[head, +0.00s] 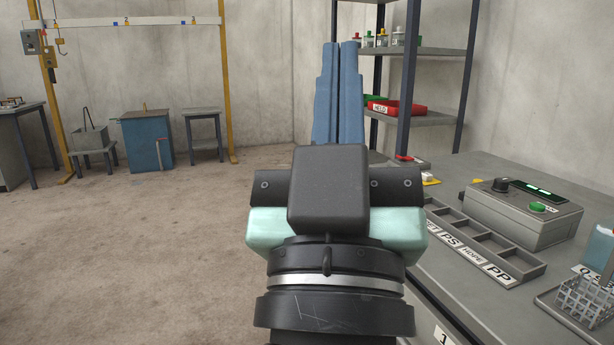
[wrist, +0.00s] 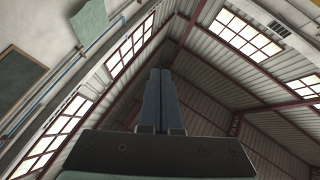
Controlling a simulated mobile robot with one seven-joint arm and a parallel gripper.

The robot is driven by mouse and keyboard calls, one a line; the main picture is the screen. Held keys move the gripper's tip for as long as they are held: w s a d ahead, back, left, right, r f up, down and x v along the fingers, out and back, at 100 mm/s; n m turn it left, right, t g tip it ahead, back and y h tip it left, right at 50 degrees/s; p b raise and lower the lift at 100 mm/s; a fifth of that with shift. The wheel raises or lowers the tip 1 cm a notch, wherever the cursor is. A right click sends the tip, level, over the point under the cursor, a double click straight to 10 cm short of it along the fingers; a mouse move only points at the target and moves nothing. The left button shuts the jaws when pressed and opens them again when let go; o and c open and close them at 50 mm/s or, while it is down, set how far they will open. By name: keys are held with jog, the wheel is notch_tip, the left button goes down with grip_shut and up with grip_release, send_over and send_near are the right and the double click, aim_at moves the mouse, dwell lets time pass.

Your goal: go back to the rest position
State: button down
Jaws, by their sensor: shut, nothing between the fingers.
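My gripper (head: 340,88) stands up in the middle of the head view, its two long blue-grey fingers side by side and closed together. Nothing is between them. Its dark body and pale green housing hide part of the floor and the near edge of the bench. In the wrist view my gripper (wrist: 160,88) points up toward the roof, with its fingers together and nothing touching them.
A grey bench (head: 405,268) at right holds a labelled sorting tray (head: 510,268), a control box (head: 525,215) and a wire basket (head: 585,298). A shelf rack (head: 440,50) stands behind, with a red bin (head: 398,108). Left, a yellow gantry (head: 215,90) and blue cabinet (head: 142,145) stand beyond open floor.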

jog(key=s+a+r+y+p, duration=0.1)
jog(key=r+p, duration=1.6)
jog(key=r, duration=0.2)
jog(key=s+a+r+t+y+p, duration=0.1)
jog(key=s+r+p, duration=0.1)
jog(key=r+p, duration=1.6)
jog(key=shift+s+a+r+y, duration=0.15)
jog(key=shift+r+y, duration=0.25)
jog(key=shift+r, duration=0.5)
